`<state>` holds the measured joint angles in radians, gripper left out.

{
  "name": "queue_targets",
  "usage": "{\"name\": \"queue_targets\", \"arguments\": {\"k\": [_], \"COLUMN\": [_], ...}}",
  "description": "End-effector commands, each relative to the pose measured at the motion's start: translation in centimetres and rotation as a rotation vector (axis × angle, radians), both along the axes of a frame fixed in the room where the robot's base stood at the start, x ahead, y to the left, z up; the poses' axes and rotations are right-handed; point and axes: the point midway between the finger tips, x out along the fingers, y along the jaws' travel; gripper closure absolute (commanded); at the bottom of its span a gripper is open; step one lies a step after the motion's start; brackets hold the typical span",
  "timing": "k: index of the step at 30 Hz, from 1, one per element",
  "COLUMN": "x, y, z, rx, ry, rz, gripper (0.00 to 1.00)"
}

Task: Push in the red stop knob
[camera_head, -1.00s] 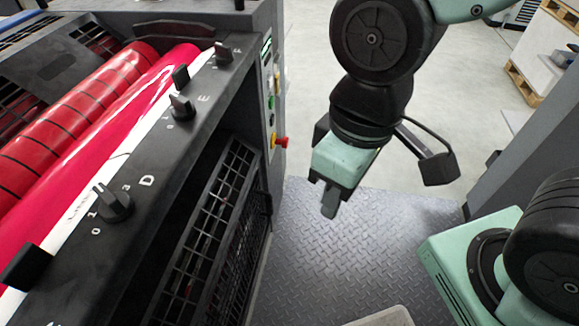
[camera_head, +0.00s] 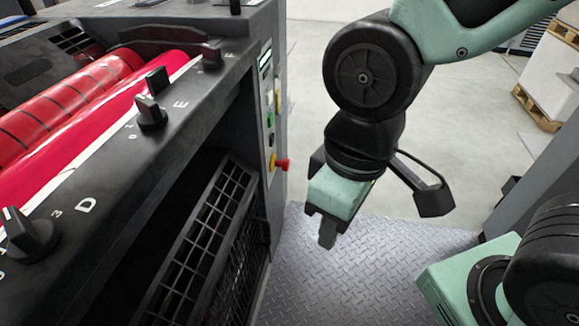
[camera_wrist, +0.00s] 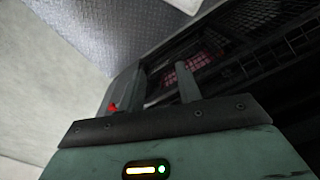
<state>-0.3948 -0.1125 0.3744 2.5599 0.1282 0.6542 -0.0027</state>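The red stop knob (camera_head: 281,164) sticks out on a yellow base from the narrow end panel of the dark press, in the middle of the head view. It also shows small in the wrist view (camera_wrist: 113,107), just left of the left finger. My gripper (camera_head: 328,236) points down in free space, to the right of the knob and lower in the picture, with a clear gap between them. In the wrist view its two fingers (camera_wrist: 162,88) stand apart with nothing between them. Nothing hides the knob in the head view.
Green and other buttons (camera_head: 271,117) sit above the knob on the same panel. A black grille guard (camera_head: 205,245) and rotary knobs (camera_head: 150,112) are on the press's near side. A metal tread plate (camera_head: 365,262) lies below my gripper. A grey cabinet (camera_head: 530,190) stands at right.

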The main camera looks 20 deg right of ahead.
Motion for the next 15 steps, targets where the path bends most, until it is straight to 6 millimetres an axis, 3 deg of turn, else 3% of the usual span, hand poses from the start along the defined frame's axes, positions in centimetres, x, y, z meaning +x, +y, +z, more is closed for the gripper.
{"name": "queue_targets", "arguments": {"k": [1,3,8,15], "x": [0.0,0.4,3.7,13.7], "y": [0.0,0.0,0.3,-0.7], "z": [0.0,-0.2,-1.9,-6.9], "rx": [0.0,0.004,0.041,0.166], "ry": [0.0,-0.001,-0.027,-0.118], "rz": [-0.001,-0.013,-0.105,-0.383], "gripper": [0.8,1.0,1.0,1.0]}}
